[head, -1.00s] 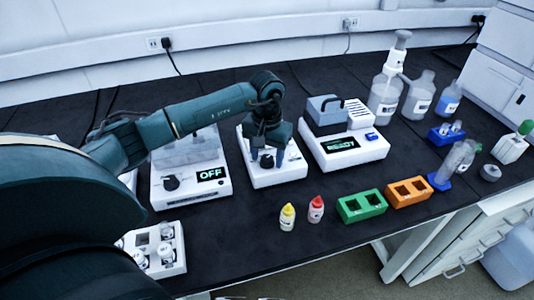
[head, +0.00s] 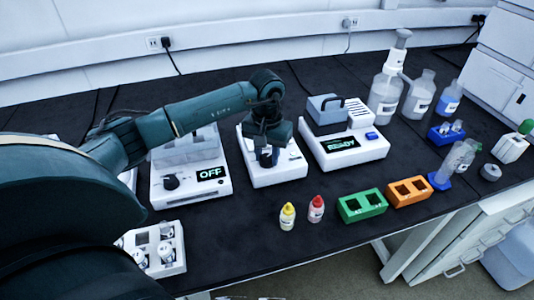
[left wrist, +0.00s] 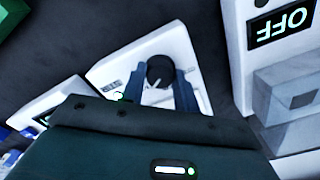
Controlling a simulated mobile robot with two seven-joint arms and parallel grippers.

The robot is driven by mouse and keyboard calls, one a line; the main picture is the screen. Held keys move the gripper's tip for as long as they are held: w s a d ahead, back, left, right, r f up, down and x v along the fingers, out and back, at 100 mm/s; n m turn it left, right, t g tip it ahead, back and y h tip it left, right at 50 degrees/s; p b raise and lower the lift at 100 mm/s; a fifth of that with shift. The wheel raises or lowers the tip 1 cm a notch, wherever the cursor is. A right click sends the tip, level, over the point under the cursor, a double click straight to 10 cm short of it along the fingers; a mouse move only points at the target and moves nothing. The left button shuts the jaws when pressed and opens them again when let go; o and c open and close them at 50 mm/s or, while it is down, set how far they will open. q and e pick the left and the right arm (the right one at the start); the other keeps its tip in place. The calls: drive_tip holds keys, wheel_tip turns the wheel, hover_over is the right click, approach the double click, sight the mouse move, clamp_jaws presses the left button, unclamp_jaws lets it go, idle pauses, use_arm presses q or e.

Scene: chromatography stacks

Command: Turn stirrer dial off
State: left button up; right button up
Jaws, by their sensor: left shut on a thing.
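The stirrer (head: 285,174) is a white box in the middle of the bench, seen in the head view beneath my left gripper (head: 268,160). Its round black dial (left wrist: 160,70) shows in the left wrist view, with a pale pointer line. My left gripper (left wrist: 162,82) points down at the stirrer, its dark blue fingers closed on either side of the dial. In the head view the hand and fingers hide most of the dial. A small green glow (left wrist: 119,96) shows beside the fingers. My right gripper is not in view.
A white device reading OFF (head: 190,178) stands left of the stirrer, and one reading READY (head: 343,148) stands right. Yellow (head: 287,217) and red (head: 316,210) bottles, green (head: 362,206) and orange (head: 408,192) racks stand nearer the front.

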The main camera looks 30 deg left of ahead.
use_arm(q)
drive_tip(key=shift+n+b, duration=0.5)
drive_tip(key=shift+n, duration=0.7)
drive_tip(key=n, duration=0.2)
drive_tip(key=shift+n+b, duration=0.4)
drive_tip(key=n, duration=0.3)
drive_tip(key=shift+n+b, duration=0.3)
drive_tip(key=n, duration=0.2)
drive_tip(key=shift+n, duration=0.4)
drive_tip(key=n, duration=1.1)
drive_tip(key=shift+n, duration=0.4)
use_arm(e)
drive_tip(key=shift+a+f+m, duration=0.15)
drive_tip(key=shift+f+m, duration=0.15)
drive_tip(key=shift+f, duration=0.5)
use_arm(q)
drive_tip(key=o, duration=1)
drive_tip(key=shift+c, duration=0.2)
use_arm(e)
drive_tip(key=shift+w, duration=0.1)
